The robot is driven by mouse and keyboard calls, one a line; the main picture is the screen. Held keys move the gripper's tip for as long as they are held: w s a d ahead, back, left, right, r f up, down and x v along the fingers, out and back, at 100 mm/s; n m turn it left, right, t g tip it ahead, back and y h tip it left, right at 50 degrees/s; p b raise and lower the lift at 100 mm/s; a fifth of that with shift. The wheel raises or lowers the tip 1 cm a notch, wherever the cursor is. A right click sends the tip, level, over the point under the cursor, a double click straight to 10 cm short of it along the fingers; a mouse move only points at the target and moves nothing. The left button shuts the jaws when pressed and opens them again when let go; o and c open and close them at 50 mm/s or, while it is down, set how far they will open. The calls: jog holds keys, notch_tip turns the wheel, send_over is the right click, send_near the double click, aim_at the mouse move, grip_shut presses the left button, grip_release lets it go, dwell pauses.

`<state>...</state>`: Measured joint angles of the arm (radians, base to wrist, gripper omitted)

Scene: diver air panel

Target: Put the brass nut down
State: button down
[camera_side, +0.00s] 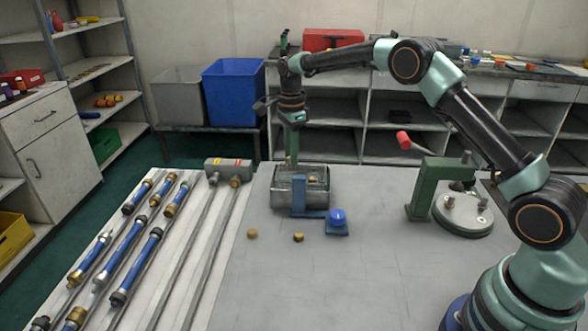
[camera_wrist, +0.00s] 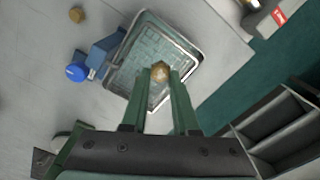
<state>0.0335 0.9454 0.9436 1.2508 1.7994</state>
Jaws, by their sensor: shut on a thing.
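My gripper (camera_wrist: 160,85) is shut on a brass nut (camera_wrist: 160,72), which shows between its fingertips in the wrist view. The grey metal tray (camera_wrist: 137,48) lies beneath the nut in that view. In the side view my gripper (camera_side: 291,160) points down above the back part of the tray (camera_side: 318,203). A small brass spot (camera_side: 313,180) shows within the tray's outline there; I cannot tell whether it is the held nut. The gap between nut and tray floor is not clear.
Two loose brass pieces (camera_side: 298,238) (camera_side: 252,234) lie on the table in front of the tray. A blue bracket (camera_side: 298,197) and a blue-knobbed part (camera_side: 337,220) stand by its front. A green press-like stand (camera_side: 422,190) is to the right. Blue tubes (camera_side: 140,262) lie left.

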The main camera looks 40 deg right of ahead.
aim_at(292, 168)
jog(key=shift+f, duration=2.1)
jog(key=shift+f, duration=0.4)
jog(key=shift+f, duration=0.2)
jog(key=c, duration=0.7)
grip_release()
jog(key=shift+r, duration=0.1)
